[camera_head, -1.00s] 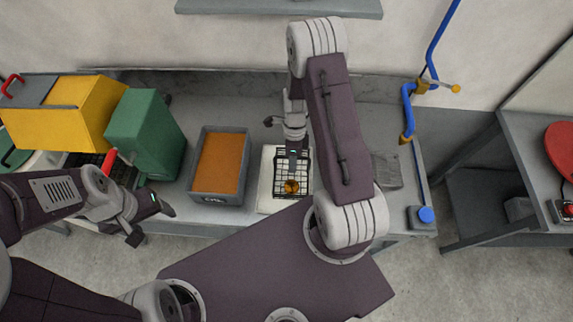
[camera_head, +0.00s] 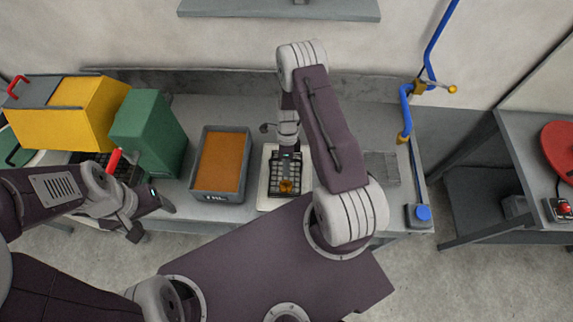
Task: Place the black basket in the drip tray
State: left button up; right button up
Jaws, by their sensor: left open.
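The black basket (camera_head: 275,186) is a wire grid basket with a copper-coloured coil (camera_head: 286,186) in it. It is over the white drip tray (camera_head: 264,196), within its outline in the head view; I cannot tell whether it touches the tray floor. My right gripper (camera_head: 287,155) points down at the basket's far side and appears shut on it; its fingertips are small and partly hidden. My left gripper (camera_head: 152,217) is open and empty, in front of the bench at the left.
A grey bin of orange-brown material (camera_head: 246,160) stands left of the tray. A green box (camera_head: 148,135) and yellow box (camera_head: 88,110) are further left. A grey mesh (camera_head: 382,168) lies right of my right arm. A blue pipe (camera_head: 408,115) rises at the right.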

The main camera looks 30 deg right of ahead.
jog(key=shift+r, duration=0.15)
jog(key=b+v, duration=0.4)
jog(key=v, duration=0.8)
jog(key=s+a+r+n+t+h, duration=0.1)
jog(key=s+a+r+n+t, duration=0.25)
jog(key=n, duration=0.85)
jog(key=s+a+r+n, duration=0.3)
jog(key=s+r+n, duration=0.3)
jog(key=n, duration=0.6)
notch_tip(320, 180, down, 13)
jog(key=b, duration=1.1)
jog(key=shift+s+r, duration=0.15)
jog(key=shift+s, duration=0.25)
